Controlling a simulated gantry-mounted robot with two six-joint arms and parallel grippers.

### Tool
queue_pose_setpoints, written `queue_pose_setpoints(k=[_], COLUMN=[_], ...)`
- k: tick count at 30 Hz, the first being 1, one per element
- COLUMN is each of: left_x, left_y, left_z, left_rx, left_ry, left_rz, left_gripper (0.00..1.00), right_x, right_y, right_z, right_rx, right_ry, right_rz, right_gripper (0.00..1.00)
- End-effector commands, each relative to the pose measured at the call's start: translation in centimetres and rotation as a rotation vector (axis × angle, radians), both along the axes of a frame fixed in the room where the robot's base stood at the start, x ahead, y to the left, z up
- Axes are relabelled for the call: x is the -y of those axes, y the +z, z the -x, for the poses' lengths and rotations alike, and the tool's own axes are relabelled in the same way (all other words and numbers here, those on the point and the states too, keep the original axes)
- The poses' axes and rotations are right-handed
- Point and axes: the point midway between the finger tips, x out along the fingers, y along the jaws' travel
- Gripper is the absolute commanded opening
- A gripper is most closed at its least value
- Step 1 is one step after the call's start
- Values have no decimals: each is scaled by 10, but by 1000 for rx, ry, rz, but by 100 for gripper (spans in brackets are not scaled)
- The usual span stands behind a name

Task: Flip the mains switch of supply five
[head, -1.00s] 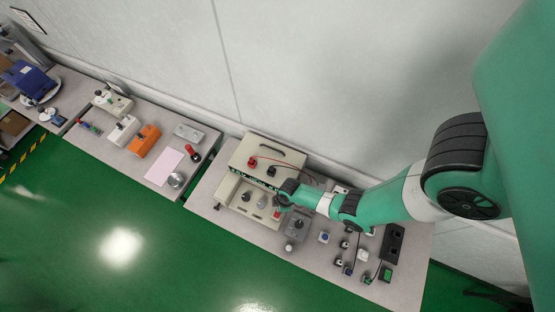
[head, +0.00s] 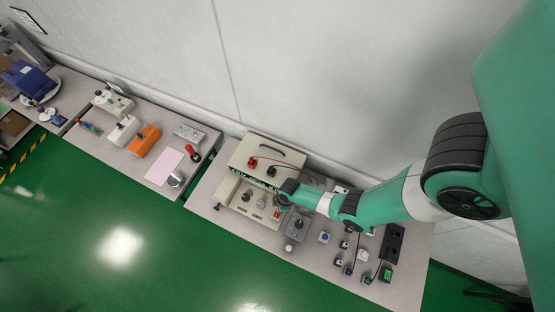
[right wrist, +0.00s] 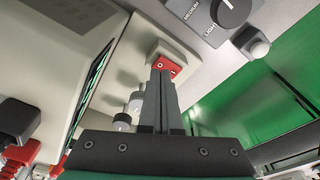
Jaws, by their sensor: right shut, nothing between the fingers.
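The beige bench supply (head: 262,151) stands at the back of the near table in the head view. Its sloped control panel (head: 233,201) carries knobs. In the right wrist view a red rocker switch (right wrist: 174,69) sits in a pale square mount at the panel's end. My right gripper (right wrist: 161,76) is shut and empty, its fingertips at the red switch and partly covering it. I cannot tell whether they press it, or its on/off position. In the head view the right gripper (head: 279,203) is small, at the panel's right end. My left gripper is not in view.
A grey box with a dial (right wrist: 231,10) marked MEDIUM and LIGHT stands close beside the panel. Black and red terminals (right wrist: 18,118) and silver knobs (right wrist: 122,122) are near the fingers. Several small switches and a black socket strip (head: 393,243) lie to the right.

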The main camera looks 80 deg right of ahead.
Motion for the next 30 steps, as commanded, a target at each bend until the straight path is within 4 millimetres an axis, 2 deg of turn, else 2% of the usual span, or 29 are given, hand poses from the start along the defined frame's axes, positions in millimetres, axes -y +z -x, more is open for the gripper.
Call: queue_pose_setpoints(k=[30], left_x=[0], left_y=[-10], left_z=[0], left_rx=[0], left_ry=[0], left_rz=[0], left_gripper=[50], right_x=[0], right_y=[-10], right_z=[0], right_rx=[0], right_ry=[0], right_rz=[0], right_gripper=[0])
